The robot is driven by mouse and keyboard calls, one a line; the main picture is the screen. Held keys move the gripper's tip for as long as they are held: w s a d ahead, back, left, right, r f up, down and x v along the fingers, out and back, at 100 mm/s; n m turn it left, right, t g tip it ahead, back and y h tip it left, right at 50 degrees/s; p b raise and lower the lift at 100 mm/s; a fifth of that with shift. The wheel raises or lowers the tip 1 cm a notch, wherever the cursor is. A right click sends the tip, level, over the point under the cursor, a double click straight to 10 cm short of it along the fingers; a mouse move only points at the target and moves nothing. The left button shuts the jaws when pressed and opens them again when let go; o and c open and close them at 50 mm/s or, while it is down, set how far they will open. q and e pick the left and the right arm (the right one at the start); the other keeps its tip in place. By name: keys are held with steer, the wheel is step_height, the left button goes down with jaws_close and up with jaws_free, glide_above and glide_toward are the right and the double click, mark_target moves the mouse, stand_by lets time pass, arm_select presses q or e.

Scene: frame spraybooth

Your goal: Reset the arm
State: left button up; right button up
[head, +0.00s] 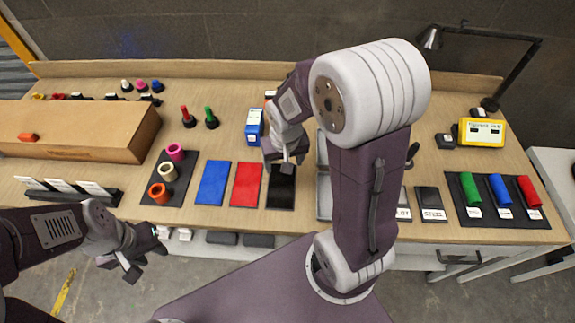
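My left gripper (142,262) is in front of the bench's front edge at the lower left, over the floor. Its fingers are apart and nothing shows between them. My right arm rises through the middle of the view and bends over the bench. My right gripper (286,163) points down over the top of the black mat (281,192). Its fingers are small and partly hidden, so I cannot tell whether they are open or shut. No held object shows in it.
The wooden bench (330,228) holds a blue mat (213,184), a red mat (246,185), a rack of coloured rings (167,172), a long brown box (85,128) and a tray of coloured rollers (497,211). A lamp (490,104) and yellow device (482,132) stand right.

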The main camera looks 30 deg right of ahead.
steer(key=s+a+f+n+g, duration=0.1)
steer(key=s+a+n, duration=0.1)
steer(key=s, duration=0.6)
steer(key=shift+s+a+y, duration=0.15)
steer(key=shift+a+y, duration=0.25)
steer(key=shift+a, duration=0.35)
